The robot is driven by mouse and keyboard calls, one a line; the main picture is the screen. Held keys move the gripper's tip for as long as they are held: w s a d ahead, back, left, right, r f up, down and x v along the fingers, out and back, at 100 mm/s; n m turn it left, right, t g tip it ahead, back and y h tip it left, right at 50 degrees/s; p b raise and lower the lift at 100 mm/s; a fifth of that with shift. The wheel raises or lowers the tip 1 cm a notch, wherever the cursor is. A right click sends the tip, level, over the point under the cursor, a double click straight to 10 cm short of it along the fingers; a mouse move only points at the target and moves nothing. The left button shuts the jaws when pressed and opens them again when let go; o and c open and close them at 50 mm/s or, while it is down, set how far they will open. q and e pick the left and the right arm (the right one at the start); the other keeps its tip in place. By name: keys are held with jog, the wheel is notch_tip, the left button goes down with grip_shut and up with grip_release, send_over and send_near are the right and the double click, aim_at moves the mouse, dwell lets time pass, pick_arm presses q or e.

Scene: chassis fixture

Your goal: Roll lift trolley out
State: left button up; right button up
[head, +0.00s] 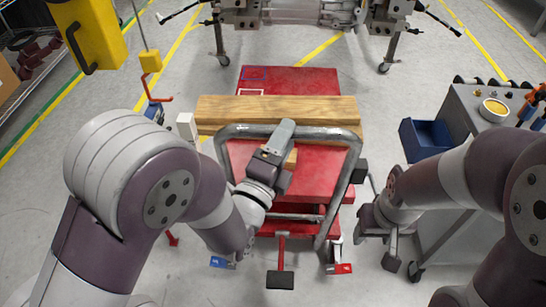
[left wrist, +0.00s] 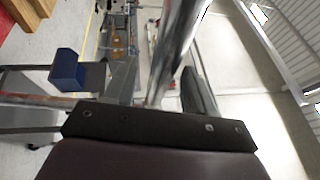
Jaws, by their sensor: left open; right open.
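The red lift trolley (head: 310,185) stands on the floor in the middle of the head view, with a wooden beam (head: 275,108) lying across it. Its grey tubular push handle (head: 235,130) rises at the near end. My left gripper (head: 279,155) is open at the handle's top bar. In the left wrist view the shiny tube (left wrist: 172,55) passes between the spread fingers; I cannot tell whether they touch it. My right gripper (head: 370,217) is open beside the handle's right upright, partly hidden by its own wrist. A pedal (head: 280,279) sticks out at the trolley's near end.
A chassis fixture on castored legs (head: 390,50) stands beyond the trolley. A grey cart (head: 463,130) with a blue bin (head: 425,140) is close on the right. A yellow hoist pendant (head: 88,35) hangs at upper left.

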pick_arm(q)
jog(key=v, duration=0.8)
jog(key=shift+s, duration=0.15)
pick_arm(e)
jog(key=shift+f, duration=0.3)
pick_arm(q)
jog(key=shift+a, duration=0.1)
